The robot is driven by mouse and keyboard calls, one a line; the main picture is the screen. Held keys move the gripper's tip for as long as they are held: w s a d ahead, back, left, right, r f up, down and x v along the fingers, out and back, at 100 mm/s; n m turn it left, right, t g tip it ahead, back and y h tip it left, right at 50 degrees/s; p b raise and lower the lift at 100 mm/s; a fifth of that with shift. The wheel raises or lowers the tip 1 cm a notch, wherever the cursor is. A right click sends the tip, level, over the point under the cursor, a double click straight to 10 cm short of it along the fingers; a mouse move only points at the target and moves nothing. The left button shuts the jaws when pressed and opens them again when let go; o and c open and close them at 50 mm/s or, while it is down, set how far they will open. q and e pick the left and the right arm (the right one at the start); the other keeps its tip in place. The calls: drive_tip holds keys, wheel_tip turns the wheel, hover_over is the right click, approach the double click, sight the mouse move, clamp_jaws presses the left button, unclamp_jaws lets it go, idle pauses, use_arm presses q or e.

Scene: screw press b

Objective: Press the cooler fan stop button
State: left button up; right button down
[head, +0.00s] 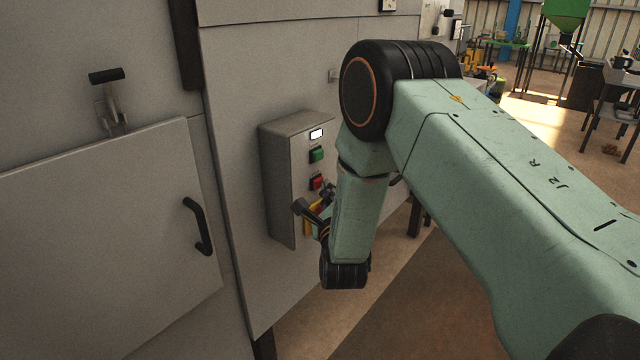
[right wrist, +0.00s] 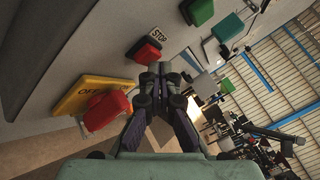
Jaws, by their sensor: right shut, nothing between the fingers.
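A grey control box (head: 283,190) stands on the machine's front panel. It carries a red button (head: 316,183) below a green button (head: 316,155). In the right wrist view the red button (right wrist: 144,51) has a STOP label (right wrist: 158,35) beside it. My right gripper (head: 327,192) is close to the box, partly hidden by my own arm. In the right wrist view its closed fingertips (right wrist: 160,72) are empty and point toward the red button, very near it. I cannot tell whether they touch. My left gripper is in neither view.
A yellow plate (right wrist: 72,97) marked OFF, with a red switch (right wrist: 106,108), is close beside the fingers. A cabinet door (head: 110,250) with a black handle (head: 197,227) is left of the box. Open floor (head: 420,300) lies right of the machine.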

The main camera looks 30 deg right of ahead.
drive_tip(key=shift+s+d, duration=0.15)
drive_tip(key=shift+s, duration=0.35)
drive_tip(key=shift+s+d+p, duration=0.2)
drive_tip(key=shift+s+d, duration=0.1)
drive_tip(key=shift+s, duration=0.45)
drive_tip(key=shift+s+d+p, duration=0.25)
drive_tip(key=shift+s+d, duration=0.1)
drive_tip(key=shift+s, duration=0.45)
drive_tip(key=shift+s+d+p, duration=0.2)
drive_tip(key=shift+s+d, duration=0.1)
drive_tip(key=shift+s, duration=0.45)
